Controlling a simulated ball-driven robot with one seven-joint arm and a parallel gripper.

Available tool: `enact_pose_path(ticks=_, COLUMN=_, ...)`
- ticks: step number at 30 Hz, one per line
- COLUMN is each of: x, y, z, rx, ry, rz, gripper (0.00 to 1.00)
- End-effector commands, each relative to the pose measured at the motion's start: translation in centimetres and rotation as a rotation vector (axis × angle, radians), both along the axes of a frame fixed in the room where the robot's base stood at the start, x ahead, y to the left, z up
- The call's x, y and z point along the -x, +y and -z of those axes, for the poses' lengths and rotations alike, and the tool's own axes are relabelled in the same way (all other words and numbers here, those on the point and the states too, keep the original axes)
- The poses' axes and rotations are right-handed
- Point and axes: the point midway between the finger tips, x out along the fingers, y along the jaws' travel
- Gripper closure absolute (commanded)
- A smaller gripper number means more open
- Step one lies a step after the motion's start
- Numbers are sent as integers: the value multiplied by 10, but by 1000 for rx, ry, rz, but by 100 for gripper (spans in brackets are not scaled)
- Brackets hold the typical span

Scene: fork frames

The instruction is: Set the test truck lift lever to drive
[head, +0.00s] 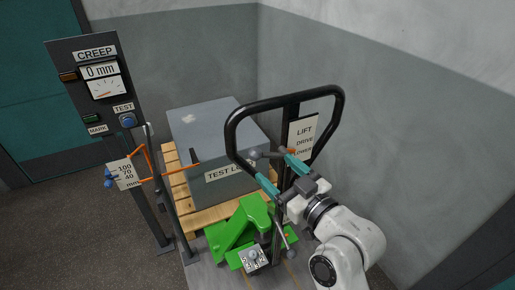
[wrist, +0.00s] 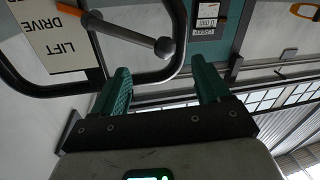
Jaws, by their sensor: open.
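The lift lever (head: 267,154) is a grey rod with a ball knob (head: 254,153) at its left end and an orange pointer (head: 291,152) at its right end. The pointer appears beside the lowest row of the label plate (head: 303,130), which reads LIFT, DRIVE and a partly covered third word. My gripper (head: 273,167) is open and empty, its teal fingers just below the lever. In the wrist view the knob (wrist: 165,47) appears between and beyond the fingertips (wrist: 161,67), seemingly not touched. The exact gap is hard to tell.
A black handle loop (head: 233,125) surrounds the lever and stands close to my fingers. The green truck (head: 240,228) is below. A grey test load (head: 205,125) sits on a wooden pallet (head: 178,190) behind. A CREEP gauge post (head: 95,72) stands at left.

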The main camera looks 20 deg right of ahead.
Motion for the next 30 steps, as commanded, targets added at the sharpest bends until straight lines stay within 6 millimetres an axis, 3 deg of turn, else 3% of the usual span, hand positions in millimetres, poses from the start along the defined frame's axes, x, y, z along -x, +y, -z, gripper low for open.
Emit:
enact_pose_path(ticks=6, x=-42, y=7, z=-4, rx=0, ry=0, rz=-1, gripper=24)
enact_pose_path(ticks=12, x=-70, y=12, z=-2, rx=2, ry=3, rz=-1, gripper=24)
enact_pose_path(ticks=18, x=-82, y=15, z=-1, rx=0, ry=2, rz=0, gripper=24)
enact_pose_path(ticks=26, x=-83, y=15, z=0, rx=0, ry=3, rz=0, gripper=24)
enact_pose_path(ticks=30, x=-83, y=15, z=0, rx=0, ry=3, rz=0, gripper=35)
